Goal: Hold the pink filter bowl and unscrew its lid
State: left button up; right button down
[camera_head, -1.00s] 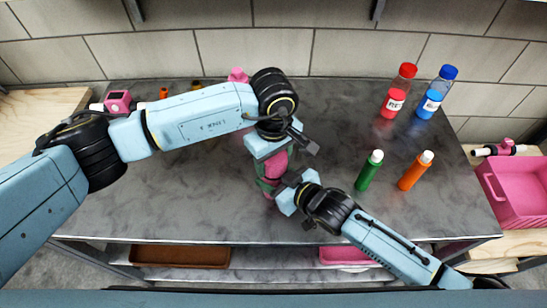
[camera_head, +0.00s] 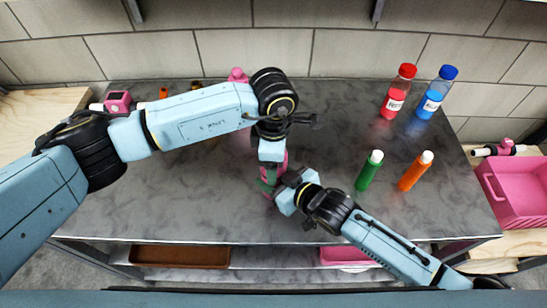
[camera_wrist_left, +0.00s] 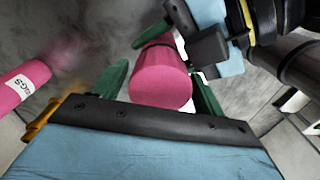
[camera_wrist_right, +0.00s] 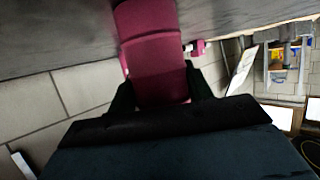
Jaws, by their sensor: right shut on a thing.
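The pink filter (camera_head: 283,160) is above the middle of the table. My right gripper (camera_head: 269,184) is shut on its pink bowl, with the fingers on both sides; the bowl also shows in the right wrist view (camera_wrist_right: 152,55). My left gripper (camera_wrist_left: 160,92) is at the lid end. In the left wrist view the round pink lid (camera_wrist_left: 160,88) lies between its two green fingers, with a bright gap at the right one, so it looks open around the lid. In the head view my left wrist hides the top of the filter and those fingertips.
Red (camera_head: 397,92) and blue (camera_head: 435,93) bottles stand at the back right, green (camera_head: 369,170) and orange (camera_head: 415,172) bottles nearer. A pink crate (camera_head: 520,190) is at the far right. Pink fittings (camera_head: 118,101) lie at the back left. The table's front middle is clear.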

pick_arm(q)
jog(key=shift+o, duration=0.4)
notch_tip(320, 180, up, 4)
jog(key=shift+f, duration=0.1)
jog(key=shift+r, duration=0.4)
jog(key=shift+c, duration=0.4)
notch_tip(320, 180, up, 2)
jog(key=m, duration=0.9)
jog(key=r+m, duration=0.1)
jog(key=m, duration=0.2)
jog(key=shift+r, duration=0.1)
jog(key=shift+f, duration=3.95)
jog(key=shift+c, duration=0.4)
